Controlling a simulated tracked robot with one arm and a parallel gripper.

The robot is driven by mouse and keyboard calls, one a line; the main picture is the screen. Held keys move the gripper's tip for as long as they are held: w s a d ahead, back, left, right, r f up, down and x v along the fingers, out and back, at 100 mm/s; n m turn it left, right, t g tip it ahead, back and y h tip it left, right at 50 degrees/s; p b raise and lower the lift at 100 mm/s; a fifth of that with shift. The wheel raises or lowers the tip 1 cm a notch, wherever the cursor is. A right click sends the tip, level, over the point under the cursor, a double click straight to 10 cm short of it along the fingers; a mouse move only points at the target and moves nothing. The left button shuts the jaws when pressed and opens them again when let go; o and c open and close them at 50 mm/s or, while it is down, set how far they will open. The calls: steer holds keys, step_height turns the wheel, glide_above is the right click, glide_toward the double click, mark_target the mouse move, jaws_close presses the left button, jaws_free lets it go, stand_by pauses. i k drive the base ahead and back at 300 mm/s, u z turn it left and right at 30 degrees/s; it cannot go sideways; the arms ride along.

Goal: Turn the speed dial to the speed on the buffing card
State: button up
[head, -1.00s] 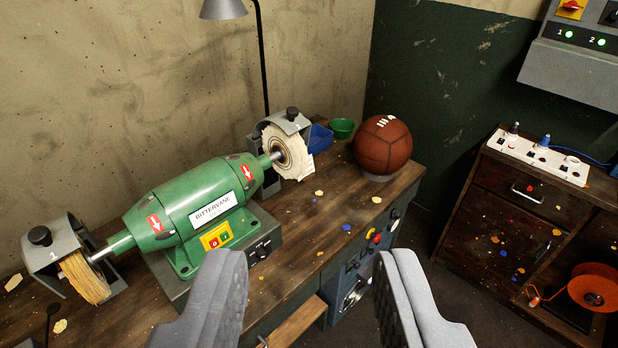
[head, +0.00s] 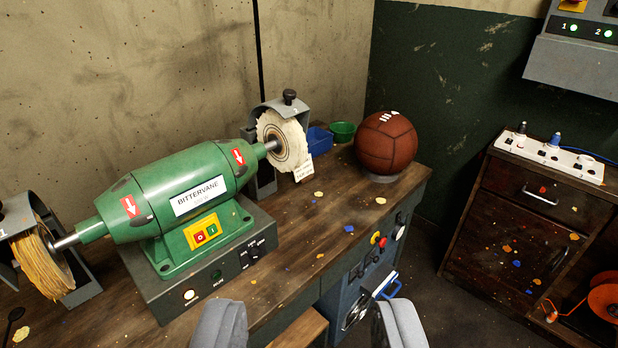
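My gripper (head: 308,318) is open and empty at the bottom of the picture, its two grey fingers wide apart in front of the bench. A blue-grey control panel (head: 335,298) fills the bench front between and beyond the fingers.
The green buffing machine (head: 165,205) stands on the wooden bench (head: 310,235), with a tan wheel (head: 45,262) at left. A brown ball (head: 386,142) rests at the far right end. A blue handle-like part (head: 388,289) juts from the panel. A cabinet (head: 525,225) stands right, beyond open floor.

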mark_target(255, 253)
steer(key=u, duration=0.5)
steer(key=k, duration=1.3)
steer(key=u, duration=0.15)
steer(key=i, duration=0.5)
steer(key=z, duration=0.5)
steer(key=i, duration=1.45)
steer(key=u, duration=0.7)
